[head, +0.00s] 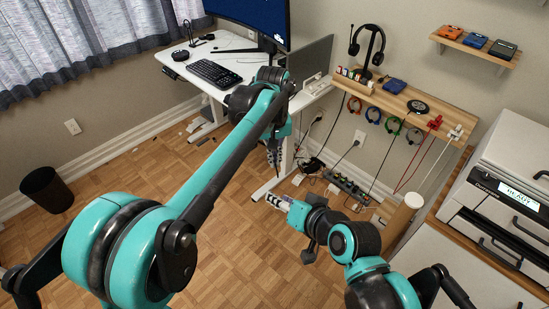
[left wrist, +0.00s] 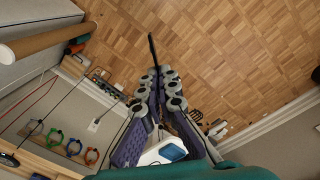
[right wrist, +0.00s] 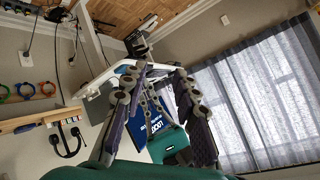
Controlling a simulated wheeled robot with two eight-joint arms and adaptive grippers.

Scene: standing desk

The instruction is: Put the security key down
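My left gripper (head: 273,156) hangs fingers down in front of the desk's right end, above the floor. In the left wrist view its fingers (left wrist: 156,75) come close together on a thin black piece (left wrist: 151,46) that sticks out past the tips. This looks like the security key, seen nearly edge-on; most of it is hidden between the pads. My right gripper (head: 283,203) is lower, near the floor cables, pointing left. In the right wrist view its fingers (right wrist: 161,70) stand apart with nothing clearly between them.
The white desk (head: 236,63) carries a keyboard (head: 214,72) and monitor (head: 250,15). A wooden wall shelf (head: 385,99) holds a headset stand (head: 368,48), a black round pad (head: 418,107) and hanging coloured loops. A printer (head: 495,205) stands at right. Cables and a power strip (head: 345,184) lie below.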

